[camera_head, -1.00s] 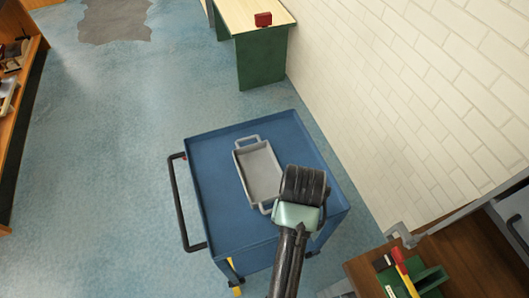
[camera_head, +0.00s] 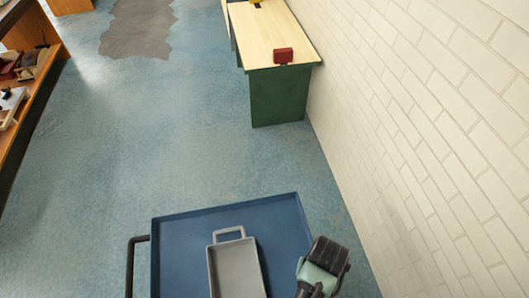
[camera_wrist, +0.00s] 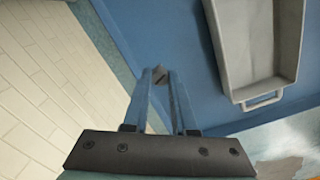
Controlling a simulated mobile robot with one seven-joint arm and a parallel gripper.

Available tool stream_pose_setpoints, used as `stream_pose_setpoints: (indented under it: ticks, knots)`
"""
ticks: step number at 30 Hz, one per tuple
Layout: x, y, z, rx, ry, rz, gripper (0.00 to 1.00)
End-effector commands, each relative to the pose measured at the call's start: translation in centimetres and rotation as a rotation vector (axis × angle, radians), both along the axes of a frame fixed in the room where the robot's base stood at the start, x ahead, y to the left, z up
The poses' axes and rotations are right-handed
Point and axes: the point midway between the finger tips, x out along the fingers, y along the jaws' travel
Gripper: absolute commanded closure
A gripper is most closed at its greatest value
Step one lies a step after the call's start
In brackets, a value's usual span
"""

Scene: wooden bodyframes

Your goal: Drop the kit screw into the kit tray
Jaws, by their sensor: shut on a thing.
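The grey kit tray (camera_head: 236,270) with a loop handle lies on the blue cart top, cut off by the lower edge of the head view. In the wrist view the tray (camera_wrist: 232,62) is at the upper right. My gripper (camera_wrist: 158,82) is shut on a small grey piece (camera_wrist: 158,71), seemingly the kit screw, at its fingertips; little of it shows. It is over the blue cart surface, beside the tray and not over it. In the head view my gripper (camera_head: 322,268) is right of the tray, its fingertips hidden.
The blue cart (camera_head: 185,245) has a raised rim and a black handle (camera_head: 134,262) at left. A white brick wall (camera_head: 430,130) runs along the right. A green bench (camera_head: 278,95) with a red object (camera_head: 283,55) stands farther back. Open floor lies at left.

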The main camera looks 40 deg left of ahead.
Motion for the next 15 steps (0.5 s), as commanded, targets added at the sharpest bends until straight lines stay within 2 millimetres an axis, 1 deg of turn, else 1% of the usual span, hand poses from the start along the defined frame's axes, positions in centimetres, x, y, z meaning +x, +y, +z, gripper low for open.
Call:
stream_pose_setpoints:
  ticks: [1, 2, 3, 5, 6, 8, 12, 15]
  knots:
    - [-1.0, 1.3, -2.0, 0.001, 0.007, 0.139, 1.0]
    - [-1.5, 2.1, -2.5, 0.002, 0.006, 0.228, 1.0]
    - [-2.0, 3.1, -3.1, 0.003, 0.004, 0.353, 1.0]
    - [-2.9, 4.5, -3.7, 0.005, 0.005, 0.542, 1.0]
    - [-3.4, 5.5, -3.8, 0.006, 0.004, 0.667, 1.0]
    - [-4.1, 6.9, -3.7, 0.008, 0.003, 0.854, 1.0]
    - [-5.8, 10.1, -2.5, 0.012, 0.002, 1.283, 1.0]
    - [-7.0, 12.0, -1.8, 0.015, 0.003, 1.558, 1.0]
